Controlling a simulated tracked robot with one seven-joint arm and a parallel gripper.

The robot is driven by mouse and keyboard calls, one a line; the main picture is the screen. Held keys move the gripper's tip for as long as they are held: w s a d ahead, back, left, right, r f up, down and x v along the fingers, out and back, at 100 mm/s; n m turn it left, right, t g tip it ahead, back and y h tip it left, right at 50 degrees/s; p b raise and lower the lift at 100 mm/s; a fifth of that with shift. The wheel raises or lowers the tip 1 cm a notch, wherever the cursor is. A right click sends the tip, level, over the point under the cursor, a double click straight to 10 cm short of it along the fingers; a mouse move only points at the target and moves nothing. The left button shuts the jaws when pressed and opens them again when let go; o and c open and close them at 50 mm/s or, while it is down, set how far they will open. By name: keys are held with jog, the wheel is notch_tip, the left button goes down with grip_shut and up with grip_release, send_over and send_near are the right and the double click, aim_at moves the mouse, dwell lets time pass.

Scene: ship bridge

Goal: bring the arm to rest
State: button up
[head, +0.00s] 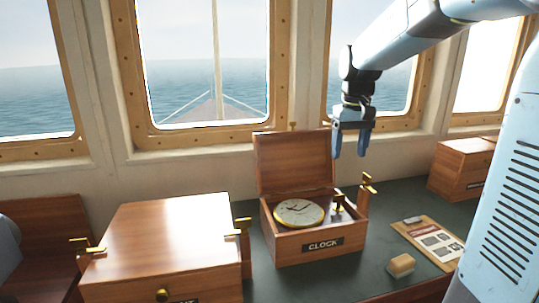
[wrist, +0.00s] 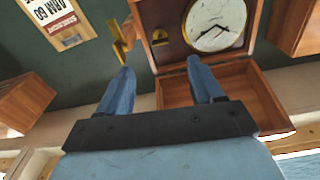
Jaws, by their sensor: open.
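My gripper (head: 348,146) hangs in the air above and to the right of the open clock box (head: 318,246), fingers pointing down. Its two blue fingers are apart with nothing between them; they also show in the wrist view (wrist: 164,80). The box is wooden with a CLOCK label, and its lid (head: 293,162) stands raised at the back. A round brass-rimmed clock (head: 299,212) lies inside with its white dial up. The clock also shows in the wrist view (wrist: 216,22).
A closed wooden box (head: 165,238) stands at the left, another (head: 463,168) at the right. A clipboard (head: 430,240) and a small tan block (head: 401,265) lie on the dark green top. Brass latches (head: 368,183) stick up beside the clock box. Windows line the wall behind.

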jog(key=s+f+m+t, duration=0.1)
jog(key=s+t, duration=0.4)
jog(key=s, duration=1.7)
jog(key=shift+f, duration=0.55)
jog(key=shift+s, duration=0.1)
jog(key=shift+c, duration=0.2)
